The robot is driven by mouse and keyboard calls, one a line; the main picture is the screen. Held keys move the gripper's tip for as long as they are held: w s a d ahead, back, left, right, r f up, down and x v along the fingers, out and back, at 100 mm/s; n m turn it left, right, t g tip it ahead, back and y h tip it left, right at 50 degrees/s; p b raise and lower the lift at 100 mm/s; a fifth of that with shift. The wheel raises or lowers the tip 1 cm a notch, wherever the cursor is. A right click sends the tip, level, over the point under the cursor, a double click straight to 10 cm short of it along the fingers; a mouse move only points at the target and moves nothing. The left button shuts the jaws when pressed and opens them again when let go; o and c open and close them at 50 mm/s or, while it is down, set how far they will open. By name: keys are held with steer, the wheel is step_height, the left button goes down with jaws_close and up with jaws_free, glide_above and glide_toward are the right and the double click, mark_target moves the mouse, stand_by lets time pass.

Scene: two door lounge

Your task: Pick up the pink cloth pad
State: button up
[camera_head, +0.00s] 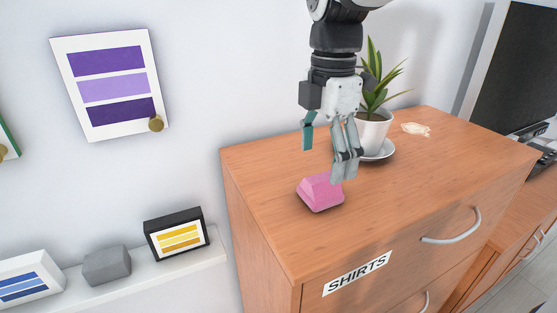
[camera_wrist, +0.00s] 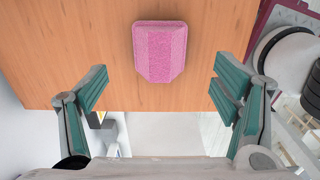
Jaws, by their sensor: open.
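The pink cloth pad (camera_head: 321,192) lies on top of the wooden dresser (camera_head: 262,230), close to its front left part. It is a small block with sloped sides. My gripper (camera_head: 328,158) is above the dresser top, pointing down, just above and behind the pad. In the wrist view the pad (camera_wrist: 161,52) sits ahead of and between the open fingers, centred, with nothing between them. My gripper's two fingers (camera_wrist: 158,95) are spread wide on either side and do not touch the pad.
A potted plant (camera_head: 374,130) in a white pot on a saucer (camera_head: 380,155) stands right beside my gripper. A pale crumpled patch (camera_head: 415,129) lies farther right on the dresser. A wall shelf (camera_head: 150,275) with frames and a grey block is at left.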

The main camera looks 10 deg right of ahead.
mark_target(322, 177)
steer(key=shift+f+p, duration=0.55)
steer(key=shift+f, duration=2.2)
steer(key=c, duration=1.1)
